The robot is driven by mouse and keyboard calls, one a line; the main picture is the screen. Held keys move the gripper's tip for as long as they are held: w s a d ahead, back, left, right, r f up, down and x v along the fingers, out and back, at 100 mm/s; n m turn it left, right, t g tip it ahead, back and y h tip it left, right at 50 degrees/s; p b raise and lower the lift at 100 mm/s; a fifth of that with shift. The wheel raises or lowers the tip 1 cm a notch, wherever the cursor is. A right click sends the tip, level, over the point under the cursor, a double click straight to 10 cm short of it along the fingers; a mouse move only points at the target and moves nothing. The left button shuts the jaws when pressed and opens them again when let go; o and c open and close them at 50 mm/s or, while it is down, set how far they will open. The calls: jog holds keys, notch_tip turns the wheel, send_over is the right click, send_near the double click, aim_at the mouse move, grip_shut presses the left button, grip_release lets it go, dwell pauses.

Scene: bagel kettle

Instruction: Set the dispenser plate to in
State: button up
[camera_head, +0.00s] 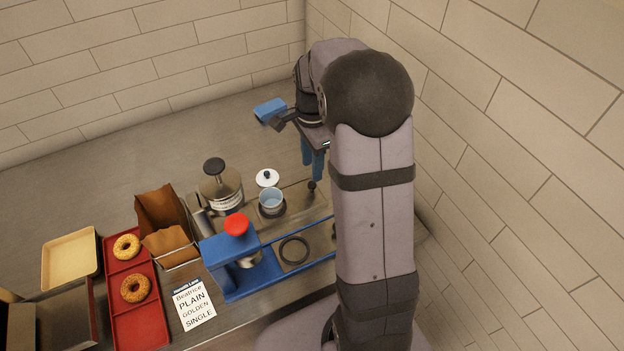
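The blue dispenser (225,262) with a red knob (237,224) stands at the front of the counter. To its right is a flat metal plate in a blue frame with a dark ring (294,250) on it. Part of that right side is hidden behind my arm. My gripper (313,170) points down at the back right, behind the dispenser. Its two blue fingers show apart with nothing seen between them. A small black knob (311,186) stands just below the fingertips; I cannot tell whether they touch it.
A red tray (120,265) with two bagels, a brown bag (163,212) and an order card (191,305) are left. A wall closes the right.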

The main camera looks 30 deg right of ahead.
aim_at(311, 184)
jog(key=shift+f+p, duration=0.95)
jog(key=shift+f, duration=2.35)
grip_shut()
jog(key=shift+a, duration=0.1)
